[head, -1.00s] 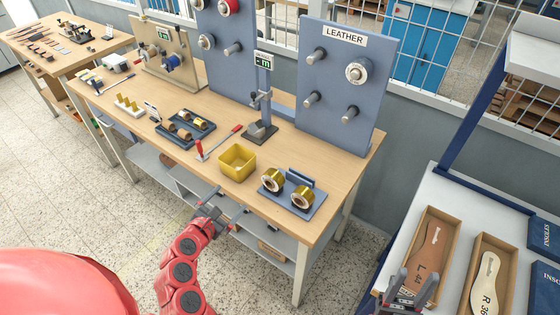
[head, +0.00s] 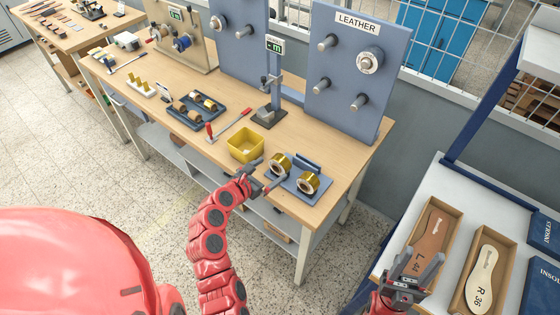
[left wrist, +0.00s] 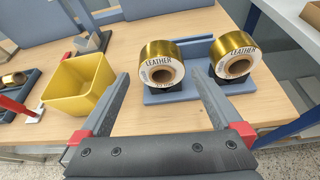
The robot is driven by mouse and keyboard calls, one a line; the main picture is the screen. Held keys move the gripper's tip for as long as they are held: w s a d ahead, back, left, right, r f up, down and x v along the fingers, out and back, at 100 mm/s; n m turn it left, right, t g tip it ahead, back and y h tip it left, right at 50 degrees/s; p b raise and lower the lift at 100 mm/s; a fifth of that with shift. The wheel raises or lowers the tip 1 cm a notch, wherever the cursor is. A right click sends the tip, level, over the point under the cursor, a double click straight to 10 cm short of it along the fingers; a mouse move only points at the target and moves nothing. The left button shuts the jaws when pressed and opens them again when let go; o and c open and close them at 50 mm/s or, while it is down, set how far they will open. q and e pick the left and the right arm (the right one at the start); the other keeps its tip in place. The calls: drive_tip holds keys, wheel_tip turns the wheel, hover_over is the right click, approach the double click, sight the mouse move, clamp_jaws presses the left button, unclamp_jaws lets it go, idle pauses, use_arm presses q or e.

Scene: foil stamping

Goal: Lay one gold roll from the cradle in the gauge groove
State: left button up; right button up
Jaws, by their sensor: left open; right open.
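Two gold rolls with white LEATHER labels, the left one (head: 280,165) and the right one (head: 309,183), rest in the blue-grey cradle (head: 296,189) at the bench front. The rolls also show in the left wrist view, left (left wrist: 161,65) and right (left wrist: 232,57). My left gripper (head: 266,173) is open and empty just left of the cradle; in the left wrist view its fingers point towards the left roll, not touching it. The gauge (head: 275,45), with a digital display on a post, stands behind; its groove is too small to make out. My right gripper (head: 424,258) is open over the insole boxes.
A yellow bin (head: 245,146) stands left of the cradle, close to my left gripper. A red-handled tool (head: 228,126) and a dark tray (head: 185,115) of small rolls lie further left. The pegboard marked LEATHER (head: 352,80) stands behind.

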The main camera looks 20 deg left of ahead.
sight(278, 166)
use_arm(q)
drive_tip(key=shift+w+d+f, duration=0.1)
drive_tip(key=shift+w+f, duration=0.1)
drive_tip(key=shift+w, duration=0.2)
drive_tip(key=shift+w+d+f+p, duration=0.1)
drive_tip(key=shift+w+d+p, duration=0.2)
drive_tip(key=shift+w+p, duration=0.2)
drive_tip(key=p+x, duration=0.1)
drive_tip(key=x, duration=0.2)
drive_tip(key=shift+s+f, duration=0.1)
drive_tip(key=shift+f, duration=0.05)
drive_tip(key=shift+w+f+p, duration=0.25)
drive_tip(key=shift+w+p, duration=0.1)
drive_tip(key=shift+w, duration=0.15)
drive_tip(key=c, duration=1.2)
drive_tip(key=shift+c, duration=0.2)
